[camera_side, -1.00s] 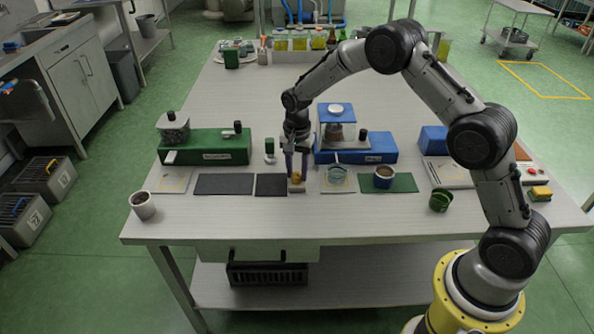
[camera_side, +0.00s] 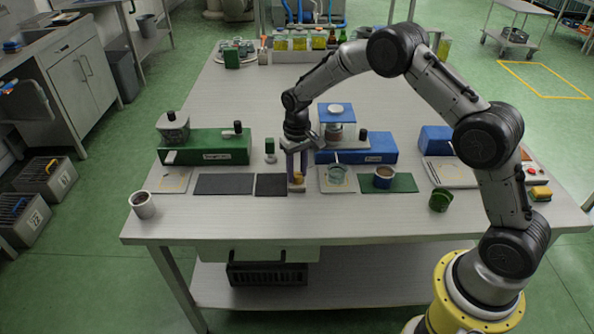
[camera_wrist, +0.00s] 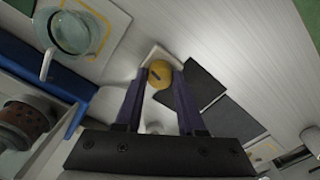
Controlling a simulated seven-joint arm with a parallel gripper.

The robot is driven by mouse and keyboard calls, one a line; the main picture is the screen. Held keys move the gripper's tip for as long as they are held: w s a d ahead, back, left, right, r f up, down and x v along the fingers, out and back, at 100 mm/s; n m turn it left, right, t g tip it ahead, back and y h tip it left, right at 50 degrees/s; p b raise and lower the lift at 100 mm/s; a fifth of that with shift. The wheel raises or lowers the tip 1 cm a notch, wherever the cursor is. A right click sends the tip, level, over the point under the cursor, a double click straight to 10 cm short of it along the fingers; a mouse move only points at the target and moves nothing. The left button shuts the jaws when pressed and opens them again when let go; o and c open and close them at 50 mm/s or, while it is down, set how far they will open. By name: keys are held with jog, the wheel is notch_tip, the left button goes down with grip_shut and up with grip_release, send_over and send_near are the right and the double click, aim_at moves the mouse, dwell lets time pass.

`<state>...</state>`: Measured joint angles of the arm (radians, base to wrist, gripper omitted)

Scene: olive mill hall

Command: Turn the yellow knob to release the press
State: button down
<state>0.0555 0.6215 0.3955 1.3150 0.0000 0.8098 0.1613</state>
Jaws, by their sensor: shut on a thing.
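The yellow knob (camera_side: 298,178) stands on a small pale base near the front of the table. In the wrist view the knob (camera_wrist: 159,72) sits between my two fingertips. My gripper (camera_side: 297,176) points down and is shut on the knob; the fingers partly hide it in the side view. A blue machine (camera_side: 370,156) with a raised blue top plate (camera_side: 337,115) and a vessel beneath it stands behind and to the right of the knob; this looks like the press.
Dark mats (camera_side: 224,184) lie to the left. A green machine (camera_side: 215,147) stands at back left. A white cup (camera_side: 143,205) and green cup (camera_side: 440,201) stand near the front.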

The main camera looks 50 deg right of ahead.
aim_at(297, 174)
jog(key=shift+r+n, duration=0.1)
jog(key=shift+n, duration=1)
jog(key=c, duration=0.5)
grip_release()
notch_tip(297, 174, up, 14)
